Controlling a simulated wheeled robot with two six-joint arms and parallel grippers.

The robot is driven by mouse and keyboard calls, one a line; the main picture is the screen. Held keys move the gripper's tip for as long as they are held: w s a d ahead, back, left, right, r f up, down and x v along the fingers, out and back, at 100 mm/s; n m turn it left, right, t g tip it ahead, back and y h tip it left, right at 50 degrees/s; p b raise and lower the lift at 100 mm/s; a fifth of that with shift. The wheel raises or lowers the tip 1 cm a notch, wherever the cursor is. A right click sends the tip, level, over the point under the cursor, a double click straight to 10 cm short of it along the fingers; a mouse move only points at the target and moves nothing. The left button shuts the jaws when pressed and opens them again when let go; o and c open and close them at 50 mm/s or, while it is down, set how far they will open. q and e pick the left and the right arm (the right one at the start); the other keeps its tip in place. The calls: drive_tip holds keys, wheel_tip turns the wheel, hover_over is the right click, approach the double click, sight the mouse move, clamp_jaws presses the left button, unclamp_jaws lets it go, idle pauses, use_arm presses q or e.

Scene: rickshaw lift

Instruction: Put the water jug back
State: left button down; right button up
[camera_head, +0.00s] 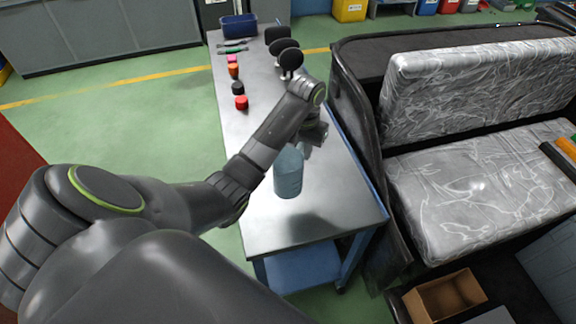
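A blue-grey translucent water jug (288,174) stands upright over the near half of the metal table (262,222). I cannot tell whether its base touches the tabletop. My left arm reaches in from the left and passes over the table, and my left gripper (316,132) is just beyond the jug, at its upper right. The fingers are small and partly hidden, so I cannot tell whether they grip the jug or its handle. My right gripper is not in view.
Small red, black, orange and pink items (240,102) line the table's left side. Round black mirrors (290,60) and a blue bin (238,26) are at its far end. A rickshaw with a plastic-wrapped seat (480,180) stands close on the right. A cardboard box (445,296) is at lower right.

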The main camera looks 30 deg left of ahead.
use_arm(q)
drive_tip(key=shift+s+f+b, duration=0.1)
drive_tip(key=shift+f+b, duration=1.75)
drive_tip(key=shift+f, duration=3.15)
drive_tip(key=shift+f, duration=0.1)
drive_tip(key=c, duration=1.4)
unclamp_jaws()
